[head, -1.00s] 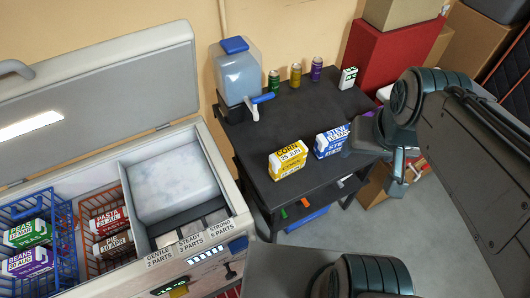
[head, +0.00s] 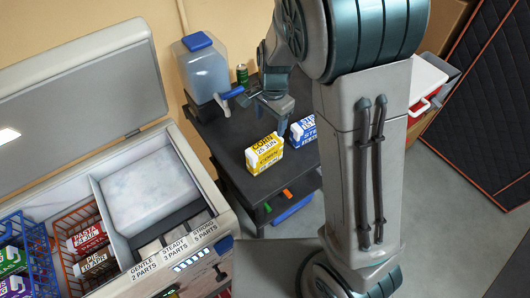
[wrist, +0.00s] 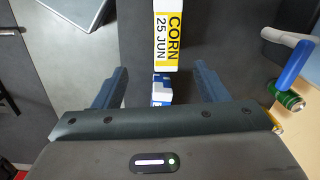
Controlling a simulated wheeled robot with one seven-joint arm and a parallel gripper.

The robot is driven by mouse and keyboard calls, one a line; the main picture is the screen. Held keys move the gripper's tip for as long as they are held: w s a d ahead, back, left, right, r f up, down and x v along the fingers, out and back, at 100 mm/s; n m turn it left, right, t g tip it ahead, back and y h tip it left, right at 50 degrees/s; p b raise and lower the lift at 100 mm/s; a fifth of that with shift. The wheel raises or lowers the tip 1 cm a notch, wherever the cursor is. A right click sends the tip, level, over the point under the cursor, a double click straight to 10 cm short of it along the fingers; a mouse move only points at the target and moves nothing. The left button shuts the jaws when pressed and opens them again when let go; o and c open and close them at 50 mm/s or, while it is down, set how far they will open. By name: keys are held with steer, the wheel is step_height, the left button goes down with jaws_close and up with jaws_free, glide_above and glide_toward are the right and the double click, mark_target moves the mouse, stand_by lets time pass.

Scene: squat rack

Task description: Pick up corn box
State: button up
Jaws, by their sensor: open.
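The corn box (head: 264,154) is yellow and white, labelled "CORN 25 JUN", and stands on the dark table (head: 232,146). In the wrist view the corn box (wrist: 167,35) is at the top centre, ahead of my fingers and apart from them. My gripper (head: 268,106) is above the table, behind the boxes in the head view. In the wrist view my gripper (wrist: 157,85) is open, its two fingers spread wide with nothing held. Part of a blue and white box (wrist: 162,88) shows between the fingers, below them.
The blue and white stew box (head: 303,132) stands close right of the corn box. A water dispenser (head: 202,70) with a blue tap and a green can (head: 242,74) are at the back of the table. An open freezer (head: 190,150) with box baskets is at left.

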mark_target(265, 151)
steer(key=f, duration=0.1)
steer(key=w+a+f, duration=0.1)
steer(key=f+m, duration=0.1)
steer(key=shift+w+a+f+h, duration=0.15)
steer(key=shift+a+f+h, duration=0.05)
steer(key=shift+a+h, duration=0.1)
step_height(265, 151, down, 14)
steer(key=shift+r+p, duration=0.15)
steer(key=shift+p, duration=0.75)
steer(key=c, duration=1.4)
